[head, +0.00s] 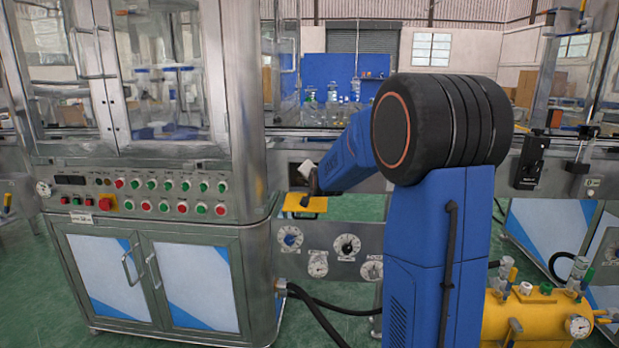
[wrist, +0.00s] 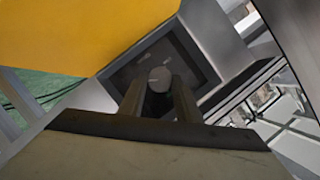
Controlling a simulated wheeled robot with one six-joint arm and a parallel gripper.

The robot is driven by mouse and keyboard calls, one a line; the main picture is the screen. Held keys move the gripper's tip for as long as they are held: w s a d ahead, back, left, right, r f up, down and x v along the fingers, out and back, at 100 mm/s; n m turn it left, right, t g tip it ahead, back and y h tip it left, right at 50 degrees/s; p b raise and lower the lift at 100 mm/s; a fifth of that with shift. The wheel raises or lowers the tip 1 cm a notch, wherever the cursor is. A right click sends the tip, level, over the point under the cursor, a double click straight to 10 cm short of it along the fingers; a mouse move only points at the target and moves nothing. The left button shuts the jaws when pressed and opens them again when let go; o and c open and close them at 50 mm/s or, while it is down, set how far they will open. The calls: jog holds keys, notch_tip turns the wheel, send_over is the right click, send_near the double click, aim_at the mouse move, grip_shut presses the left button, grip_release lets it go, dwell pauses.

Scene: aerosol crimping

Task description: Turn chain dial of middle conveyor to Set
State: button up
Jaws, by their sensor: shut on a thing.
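The chain dial (wrist: 159,77) shows in the wrist view as a small grey round knob on a dark, framed panel (wrist: 190,62). My gripper (wrist: 160,92) is shut on this knob, one finger on each side. Faint pale marks lie on the panel above the knob, too small to read, so I cannot tell its setting. In the head view my gripper (head: 312,184) is small and dark at the conveyor's front, left of my blue arm. The dial itself cannot be made out there.
A yellow part (head: 305,204) sits just below my gripper and fills the upper left of the wrist view (wrist: 80,35). Round gauges (head: 290,238) are on the panel below. A steel cabinet with buttons (head: 160,185) stands close on the left. A yellow tank (head: 530,320) is at lower right.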

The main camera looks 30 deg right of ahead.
jog(key=shift+w+a+r+n+g+h, duration=0.1)
jog(key=shift+n+g+h, duration=0.45)
jog(key=shift+n, duration=0.65)
jog(key=shift+w+a+r+n+g+h, duration=0.1)
jog(key=shift+n+g+h, duration=0.45)
jog(key=shift+n, duration=0.65)
jog(key=n+h, duration=0.1)
jog(key=n+g, duration=0.1)
jog(key=n, duration=0.1)
jog(key=n+h, duration=0.1)
jog(key=shift+w+a+f+n+g+h, duration=0.1)
jog(key=shift+w+a+n+g+h, duration=0.05)
jog(key=shift+a+n+g+h, duration=0.2)
jog(key=n+h, duration=0.1)
jog(key=n, duration=0.1)
jog(key=n+h, duration=0.1)
jog(key=shift+w+a+f+n+g+h, duration=0.1)
jog(key=shift+n+g+h, duration=0.15)
jog(key=shift+n+g, duration=0.1)
jog(key=shift+a+f+n+h, duration=0.15)
jog(key=shift+n+h, duration=0.85)
jog(key=shift+n, duration=1)
jog(key=o, duration=1.1)
jog(key=shift+c, duration=0.2)
jog(key=shift+f, duration=0.1)
